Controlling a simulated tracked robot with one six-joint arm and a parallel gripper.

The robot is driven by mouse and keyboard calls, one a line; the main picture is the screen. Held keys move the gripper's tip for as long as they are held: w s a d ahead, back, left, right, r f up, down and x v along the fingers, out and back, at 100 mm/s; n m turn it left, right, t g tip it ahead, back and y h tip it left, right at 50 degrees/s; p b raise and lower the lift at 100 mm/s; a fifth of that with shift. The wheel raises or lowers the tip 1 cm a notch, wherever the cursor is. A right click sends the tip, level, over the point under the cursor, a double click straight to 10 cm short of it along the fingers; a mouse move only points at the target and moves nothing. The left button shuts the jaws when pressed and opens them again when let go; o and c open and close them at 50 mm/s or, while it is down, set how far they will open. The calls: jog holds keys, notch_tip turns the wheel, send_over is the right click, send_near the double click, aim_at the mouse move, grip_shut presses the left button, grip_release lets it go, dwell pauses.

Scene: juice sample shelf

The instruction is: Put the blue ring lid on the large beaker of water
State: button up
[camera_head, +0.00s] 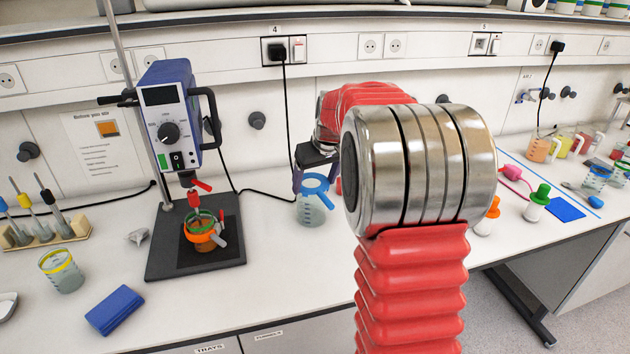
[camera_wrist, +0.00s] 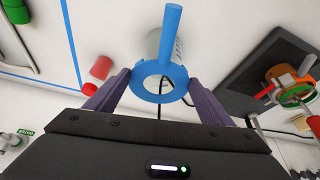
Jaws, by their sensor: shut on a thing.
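The blue ring lid (camera_head: 314,183), a flat ring with a straight handle, is at my gripper (camera_head: 312,168) in the head view. In the wrist view my gripper (camera_wrist: 157,88) is shut on the lid (camera_wrist: 174,25), with its purple fingers on opposite sides of the ring. A clear beaker (camera_head: 310,214) with pale contents stands on the bench right below the lid. In the wrist view part of the beaker (camera_wrist: 153,46) shows behind the lid, towards the handle side. I cannot tell whether the lid touches the rim. My arm hides the bench to the right.
A blue-grey stirrer (camera_head: 172,125) on a dark base (camera_head: 166,262) stands to the left, with an orange-clamped vessel (camera_head: 203,238). A red object (camera_wrist: 100,68) is close beside one finger.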

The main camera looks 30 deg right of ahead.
jog(key=o, duration=1.1)
jog(key=shift+r, duration=0.1)
jog(key=v, duration=1.3)
jog(key=shift+s+a+r, duration=0.1)
jog(key=shift+s+r, duration=0.1)
jog(key=shift+r, duration=0.05)
jog(key=shift+n+t, duration=0.6)
jog(key=shift+s+a+f, duration=1.6)
jog(key=shift+s+a, duration=2.6)
jog(key=shift+s+a+f, duration=1.6)
jog(key=shift+s+a, duration=2.55)
jog(key=shift+s, duration=0.05)
jog(key=shift+s+a+f, duration=1.6)
jog(key=shift+s+a, duration=2.55)
jog(key=shift+a, duration=0.05)
